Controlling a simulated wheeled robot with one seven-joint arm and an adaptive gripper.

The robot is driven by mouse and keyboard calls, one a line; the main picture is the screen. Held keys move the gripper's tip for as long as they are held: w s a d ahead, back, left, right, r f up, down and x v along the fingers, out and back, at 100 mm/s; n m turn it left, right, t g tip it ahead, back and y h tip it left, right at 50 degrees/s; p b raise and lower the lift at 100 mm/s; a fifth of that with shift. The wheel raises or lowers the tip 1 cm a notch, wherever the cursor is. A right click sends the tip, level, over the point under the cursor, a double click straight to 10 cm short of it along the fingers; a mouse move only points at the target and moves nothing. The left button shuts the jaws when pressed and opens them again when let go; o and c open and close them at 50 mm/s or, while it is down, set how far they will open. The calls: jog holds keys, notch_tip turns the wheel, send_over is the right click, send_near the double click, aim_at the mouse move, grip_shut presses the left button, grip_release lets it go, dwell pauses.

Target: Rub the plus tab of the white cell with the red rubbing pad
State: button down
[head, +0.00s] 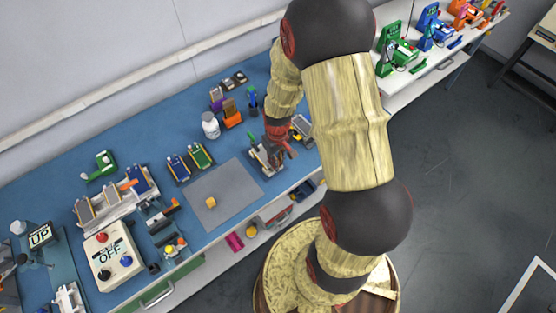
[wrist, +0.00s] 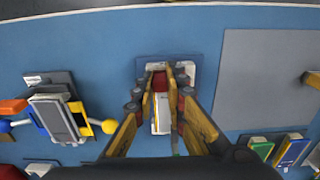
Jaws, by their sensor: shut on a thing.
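My gripper (wrist: 161,72) is in the middle of the wrist view, its two fingers shut on the red rubbing pad (wrist: 160,82). Part of the pad is hidden by the fingers. A white cell (wrist: 161,114) lies just below the pad in the picture, between the fingers, by a grey and blue holder (wrist: 190,68). The plus tab is hidden or too small to make out. I cannot tell whether the pad touches the cell. In the head view my gripper (head: 279,146) is low over the blue bench, and the pad and cell are hard to separate there.
A grey mat (head: 232,183) lies left of my gripper in the head view, with a small yellow block (head: 210,202) on it. A device holding a grey slab (wrist: 60,118) stands on the other side.

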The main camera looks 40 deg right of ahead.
jog(key=shift+a, duration=0.5)
jog(key=shift+d, duration=0.15)
jog(key=shift+d, duration=0.7)
dwell(0.5)
jog(key=shift+p, duration=0.3)
notch_tip(320, 180, up, 7)
jog(key=p, duration=0.5)
